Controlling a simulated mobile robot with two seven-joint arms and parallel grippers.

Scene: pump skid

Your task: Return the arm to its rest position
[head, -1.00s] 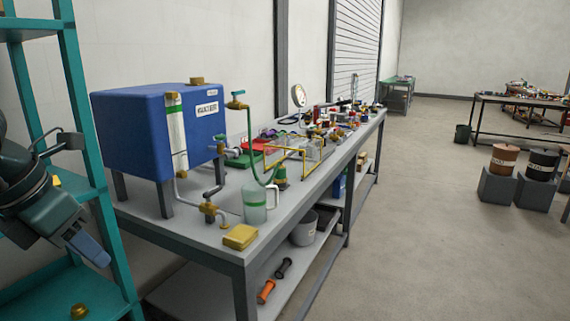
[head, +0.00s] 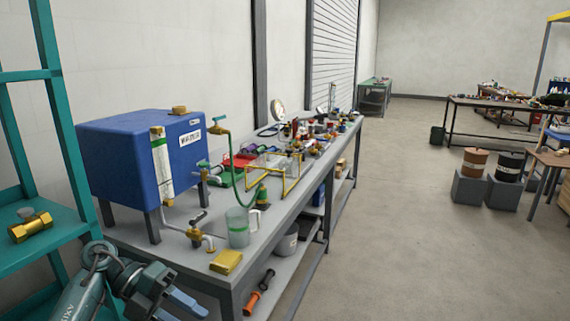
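My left arm comes in at the bottom left of the head view. Its gripper (head: 186,301) is low, in front of the near end of the grey workbench (head: 205,264) and right of the teal shelf rack (head: 68,143). Its fingertips point to the lower right. Nothing shows held in it, but I cannot tell whether the fingers are open or shut. My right gripper is not in view.
A blue tank (head: 118,160), a clear jug (head: 238,228) and a yellow block (head: 226,262) stand on the bench near the arm. A brass fitting (head: 31,227) lies on the rack shelf.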

